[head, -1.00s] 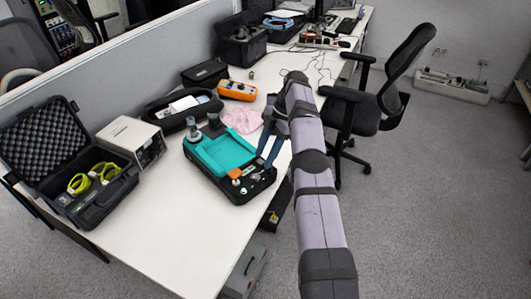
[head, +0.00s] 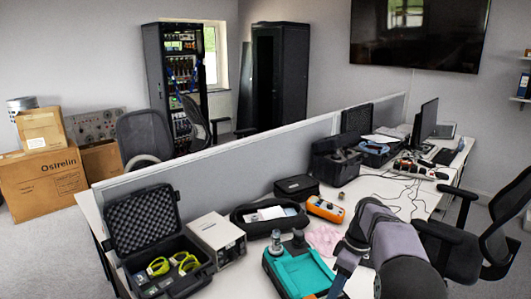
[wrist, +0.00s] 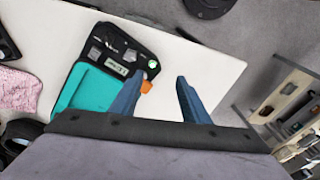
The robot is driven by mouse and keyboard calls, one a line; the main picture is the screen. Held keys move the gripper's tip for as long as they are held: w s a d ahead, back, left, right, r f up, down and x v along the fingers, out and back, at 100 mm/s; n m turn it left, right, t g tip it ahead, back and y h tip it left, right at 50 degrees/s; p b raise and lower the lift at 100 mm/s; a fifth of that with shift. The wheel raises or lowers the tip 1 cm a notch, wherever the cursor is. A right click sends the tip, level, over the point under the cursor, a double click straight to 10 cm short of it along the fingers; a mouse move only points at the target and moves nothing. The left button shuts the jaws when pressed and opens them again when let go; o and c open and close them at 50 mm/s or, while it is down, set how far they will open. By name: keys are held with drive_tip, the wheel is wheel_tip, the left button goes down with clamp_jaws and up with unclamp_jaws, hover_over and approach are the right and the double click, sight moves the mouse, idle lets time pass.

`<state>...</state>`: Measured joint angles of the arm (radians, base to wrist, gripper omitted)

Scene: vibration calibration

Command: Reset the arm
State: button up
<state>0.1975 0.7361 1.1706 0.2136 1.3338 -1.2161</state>
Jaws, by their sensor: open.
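My gripper (wrist: 165,88) is open in the wrist view, its two blue fingers apart with nothing between them. The left finger overlaps the black and teal device (wrist: 88,85), close to its small orange knob (wrist: 147,87). The right finger is over bare white table. In the head view my arm comes in from the lower right, and one blue finger shows beside the teal device (head: 293,272). The device's front part is cut off by the lower picture edge. A small grey cylinder stands on it.
An open black case (head: 143,222) with yellow-green items, a grey box (head: 217,238), a black pouch (head: 268,217), an orange meter (head: 325,209) and a pink cloth (head: 323,239) share the white table (head: 385,187). An office chair (head: 480,240) stands right of my arm.

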drive_tip(key=s+a+f+m+h+p, duration=0.1)
drive_tip(key=s+m, duration=0.4)
drive_tip(key=s, duration=0.9)
drive_tip(key=s+a+f+m+h+p, duration=0.1)
drive_tip(key=s+a+m, duration=0.2)
drive_tip(key=s, duration=1.1)
drive_tip(key=m, duration=0.3)
drive_tip(key=shift+a+t+h, duration=0.3)
drive_tip(key=shift+a, duration=0.05)
wheel_tip(320, 180, down, 16)
drive_tip(key=b, duration=1.5)
drive_tip(key=shift+b, duration=0.4)
drive_tip(key=shift+r, duration=0.15)
drive_tip(key=shift+c, duration=0.5)
